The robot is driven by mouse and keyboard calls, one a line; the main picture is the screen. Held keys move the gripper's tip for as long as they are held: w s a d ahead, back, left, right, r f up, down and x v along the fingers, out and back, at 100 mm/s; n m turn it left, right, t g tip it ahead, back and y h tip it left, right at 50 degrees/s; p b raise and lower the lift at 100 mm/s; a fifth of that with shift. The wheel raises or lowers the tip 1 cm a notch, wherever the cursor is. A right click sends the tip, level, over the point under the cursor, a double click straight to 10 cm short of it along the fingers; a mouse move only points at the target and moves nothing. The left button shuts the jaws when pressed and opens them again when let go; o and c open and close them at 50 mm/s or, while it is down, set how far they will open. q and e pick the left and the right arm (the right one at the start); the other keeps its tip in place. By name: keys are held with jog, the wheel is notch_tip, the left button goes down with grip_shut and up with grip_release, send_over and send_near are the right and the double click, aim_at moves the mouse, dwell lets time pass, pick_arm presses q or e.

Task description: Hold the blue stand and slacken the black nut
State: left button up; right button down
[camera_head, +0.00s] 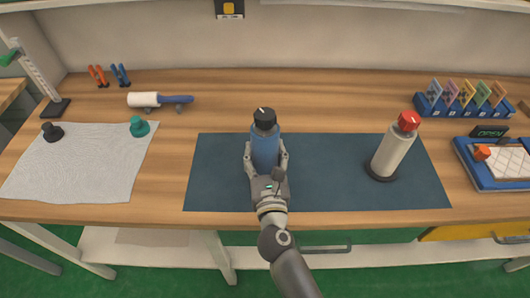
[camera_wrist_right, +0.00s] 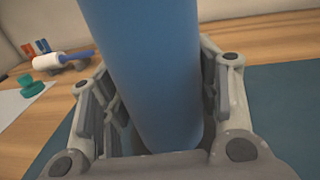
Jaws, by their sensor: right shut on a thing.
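The blue stand (camera_head: 265,148) is an upright cylinder on the dark blue mat (camera_head: 320,190). The black nut (camera_head: 264,117) sits on its top with a pale mark. My right gripper (camera_head: 266,165) comes in from the front and is shut around the lower half of the stand, a finger on each side. In the right wrist view the blue stand (camera_wrist_right: 145,75) fills the space between the fingers of my right gripper (camera_wrist_right: 155,110); its top is out of that view. My left gripper is in neither view.
A grey cylinder with a red cap (camera_head: 390,152) stands on the mat's right side. A pale cloth (camera_head: 80,165) with black and green knobs lies left. A roller (camera_head: 150,100), pliers, a card rack (camera_head: 460,106) and a blue tray (camera_head: 480,180) lie around. The mat's left part is clear.

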jog(key=shift+f+b, duration=0.8)
